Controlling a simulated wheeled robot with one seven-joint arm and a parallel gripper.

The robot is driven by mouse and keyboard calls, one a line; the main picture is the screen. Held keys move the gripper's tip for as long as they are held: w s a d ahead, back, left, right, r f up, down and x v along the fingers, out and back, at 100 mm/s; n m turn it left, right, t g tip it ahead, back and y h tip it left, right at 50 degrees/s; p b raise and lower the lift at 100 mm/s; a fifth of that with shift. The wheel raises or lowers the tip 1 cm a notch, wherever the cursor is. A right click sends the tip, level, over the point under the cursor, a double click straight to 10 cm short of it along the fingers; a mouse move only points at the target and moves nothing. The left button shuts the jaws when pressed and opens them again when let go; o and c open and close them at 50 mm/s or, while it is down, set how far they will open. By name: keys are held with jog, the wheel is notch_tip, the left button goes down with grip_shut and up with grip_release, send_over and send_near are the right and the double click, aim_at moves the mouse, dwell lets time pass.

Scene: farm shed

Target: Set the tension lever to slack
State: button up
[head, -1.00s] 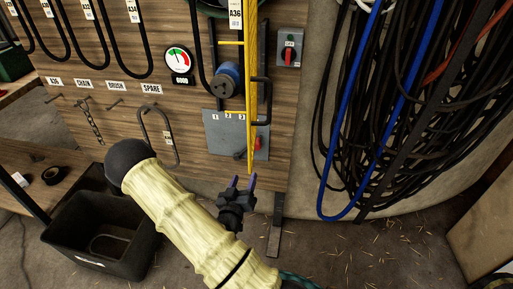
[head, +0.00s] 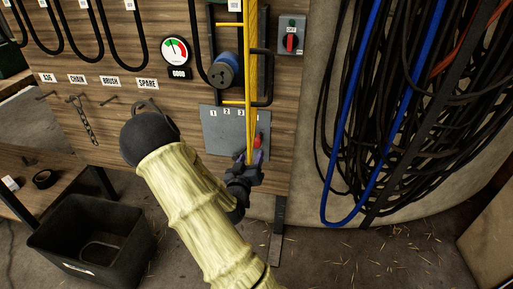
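A grey plate (head: 222,135) marked 1, 2 and 3 is fixed low on the wooden panel. A red-handled lever (head: 259,141) shows at its right side, partly behind a yellow belt (head: 253,80); I take it as the tension lever. Its exact position against the marks is hard to read. My gripper (head: 249,157) is just below the red handle, at the belt's lower end.
A round gauge (head: 175,50) hangs left of a blue motor-like part (head: 226,70). A switch box (head: 291,35) with a red knob is at upper right. Black and blue hoses (head: 390,110) hang at right. A black bin (head: 92,240) stands on the floor at lower left.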

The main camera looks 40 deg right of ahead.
aim_at(256, 145)
jog(key=b+x, duration=0.1)
jog(key=x, duration=0.7)
jog(key=shift+w+d, duration=0.15)
jog(key=shift+d, duration=0.05)
grip_shut()
